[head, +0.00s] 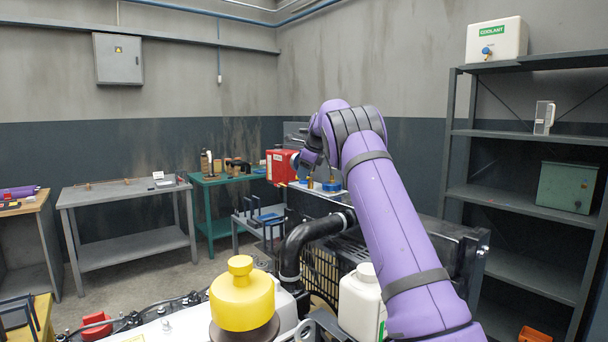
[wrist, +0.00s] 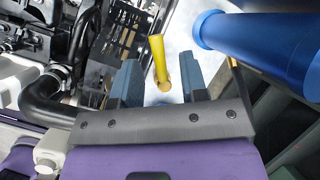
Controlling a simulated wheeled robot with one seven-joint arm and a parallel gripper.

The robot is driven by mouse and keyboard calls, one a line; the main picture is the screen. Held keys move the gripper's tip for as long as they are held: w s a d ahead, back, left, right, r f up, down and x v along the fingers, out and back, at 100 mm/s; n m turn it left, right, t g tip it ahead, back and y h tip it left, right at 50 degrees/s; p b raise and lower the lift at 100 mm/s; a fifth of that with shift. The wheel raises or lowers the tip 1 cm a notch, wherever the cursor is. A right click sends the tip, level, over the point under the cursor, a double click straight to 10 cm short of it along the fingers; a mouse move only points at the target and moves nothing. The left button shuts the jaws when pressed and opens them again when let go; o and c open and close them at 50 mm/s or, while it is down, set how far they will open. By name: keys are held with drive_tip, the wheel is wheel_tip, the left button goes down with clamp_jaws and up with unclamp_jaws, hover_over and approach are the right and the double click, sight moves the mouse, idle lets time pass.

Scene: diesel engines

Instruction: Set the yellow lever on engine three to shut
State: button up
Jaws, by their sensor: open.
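A yellow lever (wrist: 157,60) shows in the wrist view as a slim bar with a rounded near end. My gripper (wrist: 160,80) is open, with one blue-grey finger on each side of the lever. Gaps show between the lever and both fingers, and I see no contact. In the head view my purple arm reaches over the engine, and its wrist end (head: 312,152) is over the far part. The fingers and the lever cannot be made out there. No engine number is legible.
A thick blue cylinder (wrist: 255,45) lies close right of the fingers in the wrist view. A black hose (wrist: 50,105) bends on the left. In the head view a yellow cap (head: 242,295) and white bottle (head: 362,303) stand in front. Shelving (head: 515,200) stands right.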

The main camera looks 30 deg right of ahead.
drive_tip(key=shift+w+f, duration=0.15)
drive_tip(key=shift+f, duration=0.25)
drive_tip(key=shift+c, duration=0.2)
clamp_jaws()
drive_tip(key=shift+n, duration=0.3)
drive_tip(key=n, duration=0.1)
drive_tip(key=n+y, duration=0.1)
drive_tip(key=n, duration=0.1)
drive_tip(key=s+n+g+y, duration=0.1)
drive_tip(key=n, duration=0.1)
drive_tip(key=shift+a, duration=0.3)
drive_tip(key=shift+s+n+g+y, duration=0.25)
drive_tip(key=shift+n+g, duration=0.1)
drive_tip(key=shift+n, duration=0.6)
drive_tip(key=shift+s+n+g+y, duration=0.2)
drive_tip(key=shift+n+g, duration=0.1)
drive_tip(key=shift+n, duration=0.6)
drive_tip(key=shift+s+n+g+y, duration=0.15)
drive_tip(key=shift+n+g+y, duration=0.15)
drive_tip(key=shift+n, duration=0.65)
drive_tip(key=shift+o, duration=0.2)
unclamp_jaws()
